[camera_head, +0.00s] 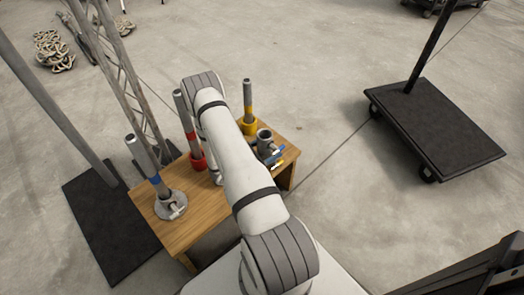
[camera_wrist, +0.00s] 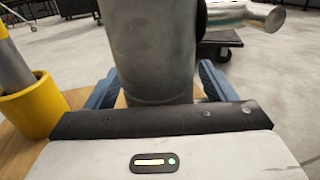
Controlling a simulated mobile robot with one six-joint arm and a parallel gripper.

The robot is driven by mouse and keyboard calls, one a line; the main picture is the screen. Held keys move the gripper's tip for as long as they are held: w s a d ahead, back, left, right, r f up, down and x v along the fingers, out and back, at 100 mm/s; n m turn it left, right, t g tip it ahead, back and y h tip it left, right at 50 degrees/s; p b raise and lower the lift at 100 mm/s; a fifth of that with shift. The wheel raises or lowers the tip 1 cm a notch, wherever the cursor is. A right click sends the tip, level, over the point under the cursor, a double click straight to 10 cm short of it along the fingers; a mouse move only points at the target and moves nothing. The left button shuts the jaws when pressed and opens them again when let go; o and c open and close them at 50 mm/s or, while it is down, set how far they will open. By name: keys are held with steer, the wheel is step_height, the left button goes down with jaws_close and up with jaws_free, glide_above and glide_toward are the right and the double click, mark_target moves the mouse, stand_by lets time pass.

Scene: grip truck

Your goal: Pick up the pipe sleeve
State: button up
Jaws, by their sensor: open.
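The pipe sleeve (camera_head: 264,135) is a grey metal cylinder, standing upright at the right part of the wooden table, with a handle at its side. In the wrist view the sleeve (camera_wrist: 152,50) fills the middle, and its metal handle (camera_wrist: 245,15) points right. My gripper (camera_wrist: 157,86) is open, with one blue finger on each side of the sleeve's lower part. I cannot tell whether either finger touches it. In the head view my gripper (camera_head: 272,157) is partly hidden by my arm, at the near side of the sleeve.
On the wooden table (camera_head: 205,215) stand pipes in a yellow holder (camera_head: 248,126), a red holder (camera_head: 198,162) and a grey round base (camera_head: 171,206). The yellow holder (camera_wrist: 32,108) is close on the left. A black wheeled cart (camera_head: 440,130) stands right on open floor.

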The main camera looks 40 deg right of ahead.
steer(key=shift+d, duration=0.1)
steer(key=shift+c, duration=0.3)
steer(key=c, duration=1.4)
